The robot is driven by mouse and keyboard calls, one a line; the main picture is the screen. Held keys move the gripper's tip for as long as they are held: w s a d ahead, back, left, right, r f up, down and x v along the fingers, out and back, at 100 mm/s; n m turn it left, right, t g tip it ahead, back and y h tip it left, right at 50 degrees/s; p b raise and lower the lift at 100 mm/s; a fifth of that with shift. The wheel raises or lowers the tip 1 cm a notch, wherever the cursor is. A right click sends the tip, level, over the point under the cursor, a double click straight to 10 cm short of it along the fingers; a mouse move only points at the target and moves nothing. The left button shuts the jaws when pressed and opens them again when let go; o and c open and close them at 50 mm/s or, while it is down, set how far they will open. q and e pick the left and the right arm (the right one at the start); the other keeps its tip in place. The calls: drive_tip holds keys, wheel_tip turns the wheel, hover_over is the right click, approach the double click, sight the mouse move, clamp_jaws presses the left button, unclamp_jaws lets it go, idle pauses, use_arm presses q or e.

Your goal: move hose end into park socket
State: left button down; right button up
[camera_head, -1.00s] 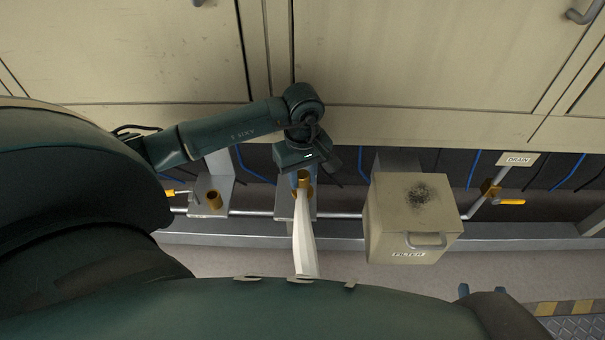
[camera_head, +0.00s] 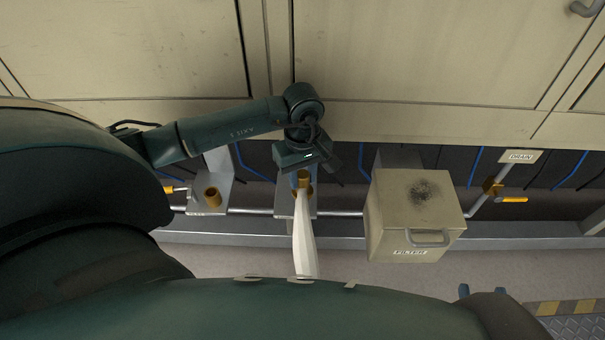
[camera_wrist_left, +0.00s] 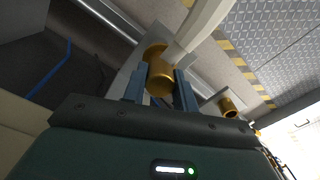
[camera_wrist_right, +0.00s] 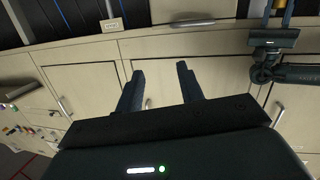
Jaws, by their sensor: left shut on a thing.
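My left gripper (camera_head: 303,172) is shut on the brass hose end (camera_wrist_left: 160,78), which shows between its fingers in the left wrist view. The white hose (camera_head: 304,245) hangs down from it toward the front. The hose end is at the middle bracket (camera_head: 284,208), close to a brass ring there; I cannot tell whether it is seated or just above it. A second bracket to the left carries an empty upright brass socket (camera_head: 212,198), which also shows in the left wrist view (camera_wrist_left: 229,107). No readable label marks either socket. My right gripper (camera_wrist_right: 160,85) is open and empty, facing cabinet fronts.
A beige filter box (camera_head: 414,218) with a handle stands right of the middle bracket. A drain pipe with a yellow-handled valve (camera_head: 512,200) is further right. A grey pipe (camera_head: 253,212) runs behind the brackets. Beige panels overhang above.

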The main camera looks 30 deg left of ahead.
use_arm(q)
drive_tip(key=shift+f+b, duration=0.35)
drive_tip(key=shift+b, duration=0.05)
drive_tip(key=shift+f+b, duration=0.2)
drive_tip(key=shift+b, duration=0.1)
drive_tip(key=c, duration=1)
unclamp_jaws()
drive_tip(key=shift+r+p, duration=1)
drive_tip(key=shift+r, duration=0.3)
drive_tip(key=shift+r+p, duration=1.5)
drive_tip(key=shift+r, duration=0.75)
